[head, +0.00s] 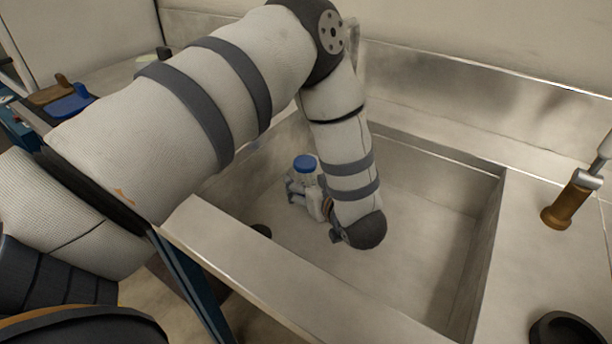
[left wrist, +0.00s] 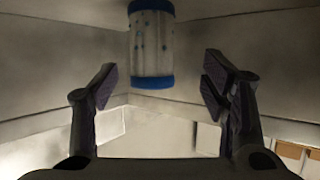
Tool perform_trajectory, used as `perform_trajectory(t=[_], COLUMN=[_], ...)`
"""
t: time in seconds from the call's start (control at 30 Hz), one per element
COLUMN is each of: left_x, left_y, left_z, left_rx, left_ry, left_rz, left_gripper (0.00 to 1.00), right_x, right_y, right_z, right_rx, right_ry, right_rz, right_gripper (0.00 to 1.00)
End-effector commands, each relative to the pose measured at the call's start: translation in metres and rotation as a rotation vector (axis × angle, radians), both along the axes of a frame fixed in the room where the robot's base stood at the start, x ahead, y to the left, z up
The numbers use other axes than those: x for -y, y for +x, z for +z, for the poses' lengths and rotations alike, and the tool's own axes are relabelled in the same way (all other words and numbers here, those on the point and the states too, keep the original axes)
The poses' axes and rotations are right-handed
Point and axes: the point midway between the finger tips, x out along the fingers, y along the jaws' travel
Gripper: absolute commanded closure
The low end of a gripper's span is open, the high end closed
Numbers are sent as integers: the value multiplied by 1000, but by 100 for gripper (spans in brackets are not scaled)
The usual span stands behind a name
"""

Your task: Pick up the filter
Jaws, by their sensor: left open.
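The filter is a pale speckled cylinder with blue end caps. In the head view its blue top (head: 305,163) shows inside the metal sink (head: 430,230), just behind my left gripper (head: 296,193), and its lower part is mostly hidden. In the left wrist view the filter (left wrist: 152,45) is at the top middle, with its upper end cut off by the frame. The fingers of my left gripper (left wrist: 160,85) are open and empty, one on each side of the filter's line and short of it. My right gripper is not in view.
Sink walls stand close around the left forearm. A brown-handled fitting (head: 562,208) and a black round part (head: 565,330) are on the right counter. Blue (head: 70,103) and brown (head: 50,94) items lie at the far left. The sink floor's right side is clear.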

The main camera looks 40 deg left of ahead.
Motion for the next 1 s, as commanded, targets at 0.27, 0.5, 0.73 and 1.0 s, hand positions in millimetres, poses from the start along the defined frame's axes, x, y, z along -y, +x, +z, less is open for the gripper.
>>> perform_trajectory(t=[0.27, 0.5, 0.73, 1.0], left_x=[-33, -45, -45, -45], left_y=[26, 34, 34, 34], left_z=[-18, -24, -24, -23], left_rx=[1, 1, 1, 1], left_ry=[1, 0, 0, -1], left_rz=[2, -2, -2, -1], left_gripper=[33, 33, 62, 95], right_x=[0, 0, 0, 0], right_y=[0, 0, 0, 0], right_z=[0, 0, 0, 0], right_rx=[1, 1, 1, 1], right_ry=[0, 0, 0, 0], right_rz=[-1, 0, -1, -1], right_gripper=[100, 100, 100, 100])
